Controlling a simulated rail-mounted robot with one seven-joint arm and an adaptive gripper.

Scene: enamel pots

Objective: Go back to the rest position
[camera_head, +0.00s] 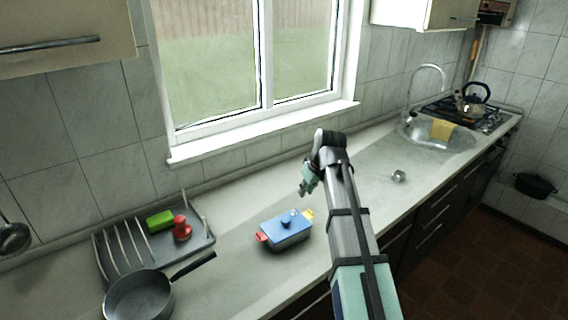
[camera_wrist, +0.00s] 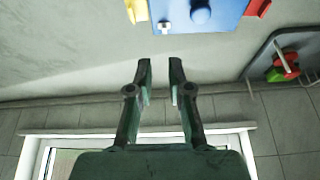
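My gripper (camera_wrist: 159,76) is open and empty in the wrist view, its two fingers apart with bare worktop between them. In the head view my gripper (camera_head: 304,191) hangs from the bent end of my arm, above the worktop behind and to the right of the blue pot. The pot also shows at the top edge of the wrist view (camera_wrist: 222,14), apart from my fingers.
A grey dish rack (camera_head: 205,241) with a green sponge (camera_head: 160,221) and a red object (camera_head: 181,229) stands at the left. A dark frying pan (camera_head: 140,297) is in front of it. A small metal item (camera_head: 398,176) lies right of my arm. The window wall (camera_head: 240,171) is behind.

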